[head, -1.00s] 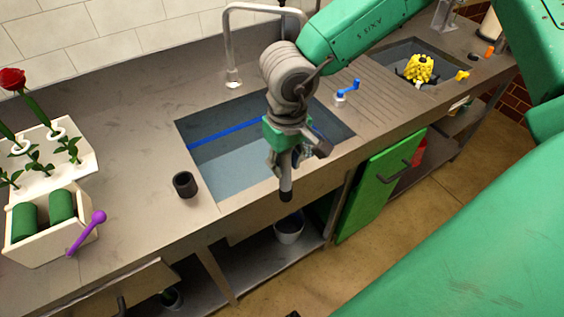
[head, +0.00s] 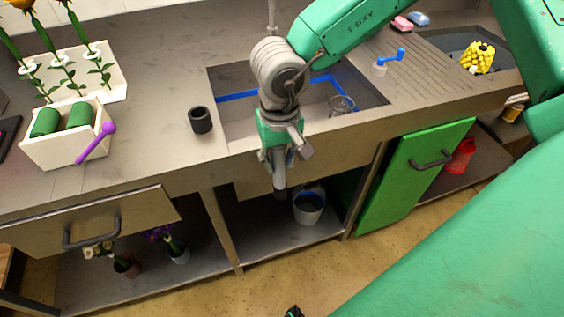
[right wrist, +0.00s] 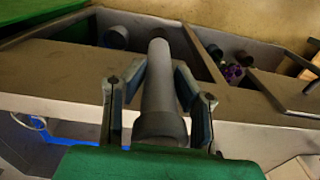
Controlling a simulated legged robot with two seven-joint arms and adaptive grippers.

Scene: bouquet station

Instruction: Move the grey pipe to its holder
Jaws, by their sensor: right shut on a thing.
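My right gripper (head: 277,162) is shut on the grey pipe (right wrist: 160,92). In the head view the pipe's lower part (head: 279,181) hangs below the fingers, in front of the sink's front wall. In the right wrist view the pipe runs away from the camera between the two fingers (right wrist: 160,100). A short dark hollow cylinder (head: 200,120) stands upright on the counter left of the sink, apart from the gripper. It looks like a holder, but I cannot be sure. My left gripper is not in view.
The sink (head: 236,79) lies behind my right gripper. A white planter box (head: 62,158) with green rolls and a purple-headed tool (head: 97,143) stands left on the counter.

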